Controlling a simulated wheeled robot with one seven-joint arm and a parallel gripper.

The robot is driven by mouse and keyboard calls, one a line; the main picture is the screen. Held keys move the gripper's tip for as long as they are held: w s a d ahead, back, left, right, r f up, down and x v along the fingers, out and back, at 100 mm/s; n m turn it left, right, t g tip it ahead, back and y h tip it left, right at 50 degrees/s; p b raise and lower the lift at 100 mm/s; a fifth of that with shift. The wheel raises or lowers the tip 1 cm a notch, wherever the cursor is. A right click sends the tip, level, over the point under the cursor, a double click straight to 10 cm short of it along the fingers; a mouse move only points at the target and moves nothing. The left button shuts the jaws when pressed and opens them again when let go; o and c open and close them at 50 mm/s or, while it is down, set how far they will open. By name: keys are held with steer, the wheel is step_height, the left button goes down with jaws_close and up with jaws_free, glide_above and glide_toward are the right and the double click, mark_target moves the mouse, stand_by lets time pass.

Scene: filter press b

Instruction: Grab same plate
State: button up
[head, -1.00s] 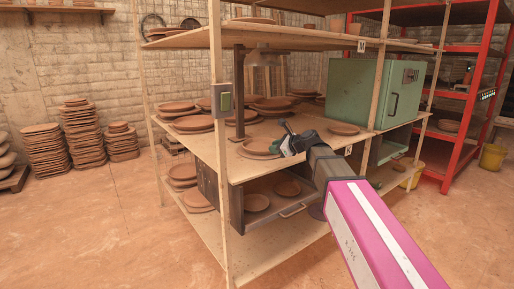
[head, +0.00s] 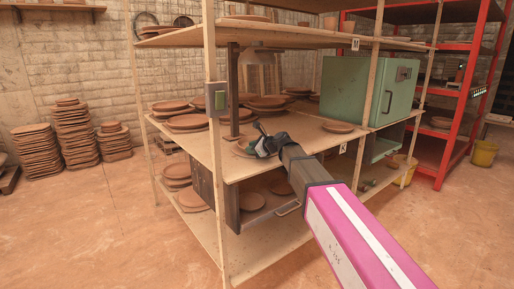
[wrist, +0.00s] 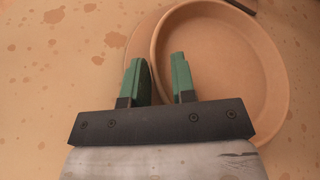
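A terracotta plate (wrist: 222,75) with a raised rim fills the upper right of the wrist view. A second flat round piece (wrist: 138,38) shows partly beneath it on the left. In the head view the plate (head: 242,151) sits on the middle shelf below the lamp and is mostly hidden by my gripper (head: 259,142). In the wrist view my gripper (wrist: 158,62) has its two green fingers apart with nothing clamped between them. The right finger overlaps the plate's left rim in the picture and the left finger is outside it. I cannot tell whether they touch it.
Stacked plates (head: 187,122) stand to the left on the middle shelf (head: 285,155). A single plate (head: 338,127) lies to the right, near a green cabinet (head: 368,92). A wooden post (head: 213,180) and a lamp stand (head: 233,90) are close to my gripper's left.

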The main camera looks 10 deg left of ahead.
steer(key=shift+w+a+f, duration=0.15)
steer(key=shift+w+a, duration=0.05)
steer(key=shift+a, duration=0.1)
steer(key=shift+s, duration=0.1)
jaws_close()
